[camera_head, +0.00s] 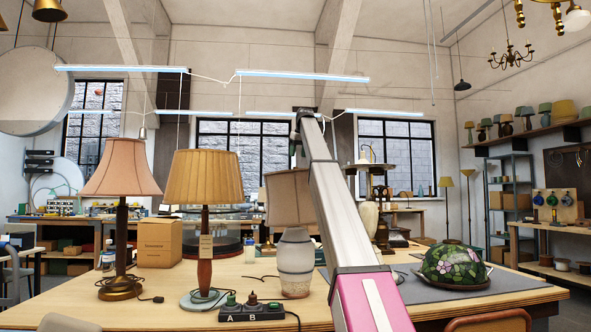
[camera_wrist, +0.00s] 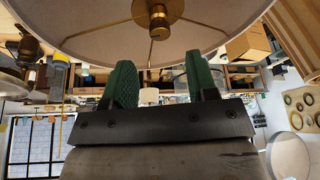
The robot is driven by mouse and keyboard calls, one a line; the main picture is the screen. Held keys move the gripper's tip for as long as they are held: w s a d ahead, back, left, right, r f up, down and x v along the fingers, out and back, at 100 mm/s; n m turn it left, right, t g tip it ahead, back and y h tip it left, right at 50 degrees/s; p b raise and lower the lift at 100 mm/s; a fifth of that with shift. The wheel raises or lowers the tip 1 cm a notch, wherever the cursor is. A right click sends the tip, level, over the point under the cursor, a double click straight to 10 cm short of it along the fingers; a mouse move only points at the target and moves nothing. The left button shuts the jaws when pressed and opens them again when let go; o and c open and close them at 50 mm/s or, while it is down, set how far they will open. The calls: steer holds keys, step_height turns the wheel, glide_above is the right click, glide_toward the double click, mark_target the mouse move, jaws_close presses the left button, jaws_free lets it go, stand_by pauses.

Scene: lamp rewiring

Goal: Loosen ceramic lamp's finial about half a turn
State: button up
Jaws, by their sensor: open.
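The ceramic lamp, with a pale banded body (camera_head: 296,262) and a beige shade (camera_head: 287,195), stands on the bench in the head view, its right side partly hidden by my arm. In the wrist view a pale shade (camera_wrist: 90,30) fills the top, with thin spokes meeting at a brass finial (camera_wrist: 158,18). I take this to be the ceramic lamp's. My gripper (camera_wrist: 163,82) shows two green-padded fingers, spread apart with nothing between them. The finial lies beyond the fingertips, apart from both.
A pink-shaded lamp (camera_head: 121,180) and a yellow pleated lamp (camera_head: 204,178) stand left of the ceramic lamp. A cardboard box (camera_head: 159,242) sits behind them. A block marked A and B (camera_head: 252,311) lies at the front. A stained-glass shade (camera_head: 453,264) rests at right on a grey mat.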

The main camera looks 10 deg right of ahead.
steer(key=x, duration=0.7)
steer(key=shift+w+f, duration=0.1)
steer(key=shift+f, duration=0.15)
steer(key=c, duration=0.9)
